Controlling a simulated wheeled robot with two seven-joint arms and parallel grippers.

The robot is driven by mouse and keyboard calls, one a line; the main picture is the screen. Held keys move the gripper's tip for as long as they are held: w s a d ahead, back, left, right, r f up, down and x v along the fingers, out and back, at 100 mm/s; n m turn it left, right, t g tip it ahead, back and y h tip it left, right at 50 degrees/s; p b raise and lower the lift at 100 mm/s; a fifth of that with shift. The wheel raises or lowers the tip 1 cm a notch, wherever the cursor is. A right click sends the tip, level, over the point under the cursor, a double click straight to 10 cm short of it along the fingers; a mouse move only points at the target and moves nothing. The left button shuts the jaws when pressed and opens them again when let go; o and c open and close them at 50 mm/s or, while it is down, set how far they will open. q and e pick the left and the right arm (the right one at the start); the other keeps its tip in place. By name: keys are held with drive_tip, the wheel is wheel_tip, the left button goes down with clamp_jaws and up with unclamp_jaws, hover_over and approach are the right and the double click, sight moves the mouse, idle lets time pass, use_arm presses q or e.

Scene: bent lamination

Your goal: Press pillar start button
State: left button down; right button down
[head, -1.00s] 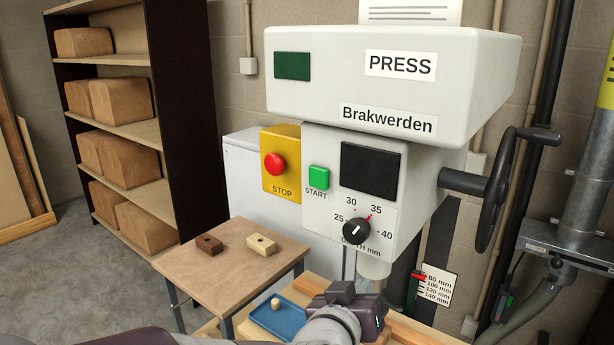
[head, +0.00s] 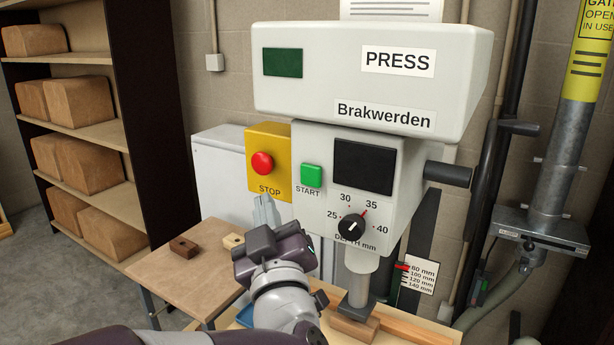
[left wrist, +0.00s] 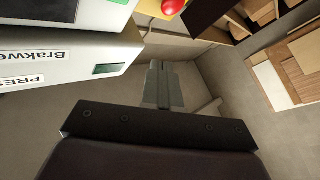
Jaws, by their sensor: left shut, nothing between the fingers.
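The green START button (head: 311,176) is on the front of the white press head (head: 372,80), right of the red STOP button (head: 262,163) on its yellow box. My left gripper (head: 266,208) is shut and empty, its fingertips pointing up below the yellow box and lower left of the green button. A gap shows between the fingertips and the green button in the picture; the depth is hard to judge. In the left wrist view the shut fingers (left wrist: 163,85) show, with part of the green button at the top edge. My right gripper is not in view.
A wooden table (head: 190,255) with a dark block (head: 183,247) and a light block (head: 233,241) stands at lower left. A depth knob (head: 351,227) is below the button. A handwheel (head: 490,195) and a grey pipe (head: 565,150) are at right.

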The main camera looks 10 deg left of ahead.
use_arm(q)
drive_tip(key=p, duration=0.1)
approach(301, 170)
drive_tip(key=w+a+r, duration=0.2)
drive_tip(key=a, duration=0.1)
drive_tip(key=shift+w+d+f, duration=0.15)
drive_tip(key=shift+w, duration=0.75)
idle(1.2)
drive_tip(key=shift+w+d, duration=0.1)
drive_tip(key=shift+w, duration=0.3)
drive_tip(key=shift+w+d, duration=0.15)
drive_tip(key=shift+w, duration=0.25)
idle(0.6)
idle(0.3)
drive_tip(key=shift+s+a+b, duration=0.3)
drive_tip(key=shift+s+b, duration=0.25)
drive_tip(key=shift+s, duration=0.3)
